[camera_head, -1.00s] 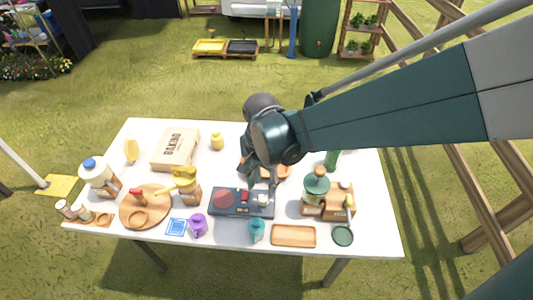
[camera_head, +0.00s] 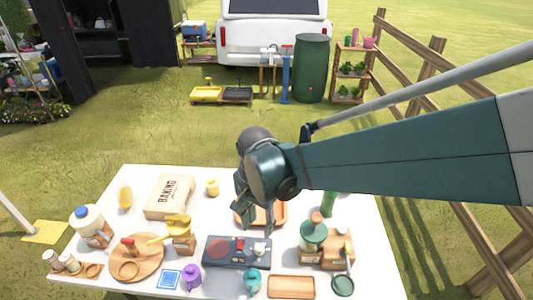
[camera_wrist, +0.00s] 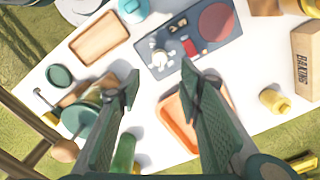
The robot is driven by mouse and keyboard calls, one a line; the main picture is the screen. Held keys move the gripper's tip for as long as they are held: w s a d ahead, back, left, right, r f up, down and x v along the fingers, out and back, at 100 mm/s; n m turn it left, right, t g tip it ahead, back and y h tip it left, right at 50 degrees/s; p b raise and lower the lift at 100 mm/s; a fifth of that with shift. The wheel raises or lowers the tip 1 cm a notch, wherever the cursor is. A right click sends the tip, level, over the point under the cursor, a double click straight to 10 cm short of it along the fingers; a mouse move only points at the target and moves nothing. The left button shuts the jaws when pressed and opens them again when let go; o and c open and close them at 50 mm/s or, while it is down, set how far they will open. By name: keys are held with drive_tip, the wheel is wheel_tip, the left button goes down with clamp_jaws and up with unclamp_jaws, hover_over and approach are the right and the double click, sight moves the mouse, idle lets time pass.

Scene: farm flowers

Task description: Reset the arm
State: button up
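My gripper (camera_head: 256,222) hangs over the middle of the white table (camera_head: 130,180), above the dark stove board (camera_head: 222,252) and an orange-rimmed tray (camera_head: 280,215). In the wrist view, my gripper (camera_wrist: 160,85) has its two fingers wide apart with nothing between them. Past the fingertips lie the stove board (camera_wrist: 217,45) with a red round plate and a small white item on it. The orange-rimmed tray (camera_wrist: 170,117) is partly hidden behind the right finger.
A green-lidded jar (camera_head: 313,238) and a green bottle (camera_head: 329,204) stand on the right. A wooden tray (camera_head: 291,287), purple mug (camera_head: 191,276) and teal mug (camera_head: 252,281) line the front edge.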

drive_tip(key=s+d+r+n+t+y, duration=0.1)
drive_tip(key=d+r+n+t, duration=0.35)
drive_tip(key=d+r, duration=0.75)
drive_tip(key=s+d+n+t+h, duration=0.1)
drive_tip(key=s+d, duration=0.5)
drive_tip(key=d, duration=0.9)
drive_tip(key=shift+d+f+n+t, duration=0.2)
drive_tip(key=shift+n+t, duration=0.35)
drive_tip(key=shift+t, duration=0.3)
